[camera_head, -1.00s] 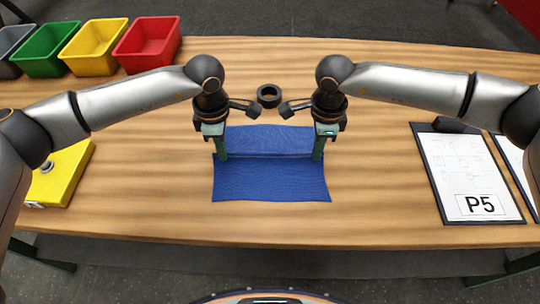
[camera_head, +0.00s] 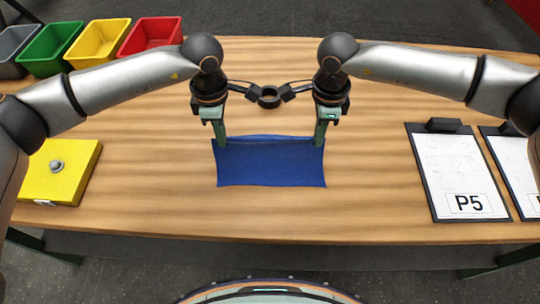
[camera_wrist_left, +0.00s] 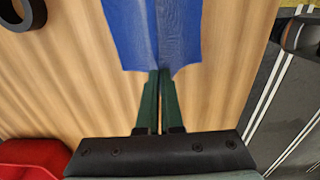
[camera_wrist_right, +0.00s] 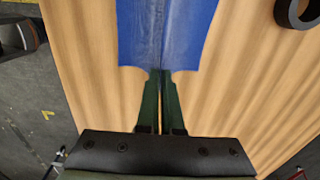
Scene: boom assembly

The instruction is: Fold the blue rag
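The blue rag (camera_head: 270,165) hangs between my two grippers in the head view, over the middle of the table. It also shows in the left wrist view (camera_wrist_left: 130,30) and in the right wrist view (camera_wrist_right: 190,35), where a line across it divides it at the fingertips. My left gripper (camera_head: 223,141) is shut on the rag at its left side. My right gripper (camera_head: 319,141) is shut on it at its right side. The far part of the rag is mostly hidden behind the near part in the head view.
A black ring (camera_head: 268,103) is beyond the rag. A yellow block (camera_head: 70,175) with a round knob lies at left. Red (camera_head: 150,35), yellow (camera_head: 96,46), green (camera_head: 48,50) and grey bins stand at back left. A P5 clipboard (camera_head: 455,180) lies at right.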

